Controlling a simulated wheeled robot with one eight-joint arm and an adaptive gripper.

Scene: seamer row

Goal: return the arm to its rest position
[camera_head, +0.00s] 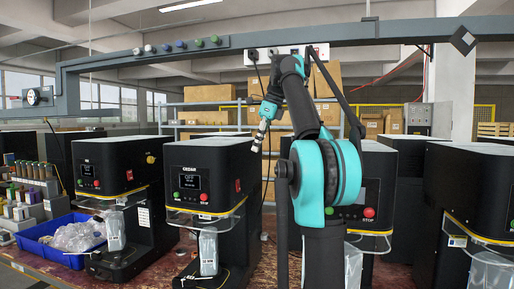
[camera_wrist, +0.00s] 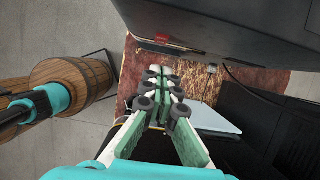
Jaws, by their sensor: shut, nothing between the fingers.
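My arm rises in the middle of the head view, with a large teal joint and a folded upper part. My gripper (camera_head: 259,137) hangs at the left of the raised arm, pointing down, in front of the back shelf and above the machines. In the wrist view its two white and green fingers (camera_wrist: 164,78) run together at the tips, shut with nothing between them. They point over the worn red bench top (camera_wrist: 202,82), and no contact with it shows.
Black seamer machines (camera_head: 210,165) stand in a row on the red bench (camera_head: 62,275). A blue bin (camera_head: 40,246) with clear bags is at left. A grey beam (camera_head: 120,62) crosses overhead. A wooden barrel (camera_wrist: 92,78) stands on the grey floor in the wrist view.

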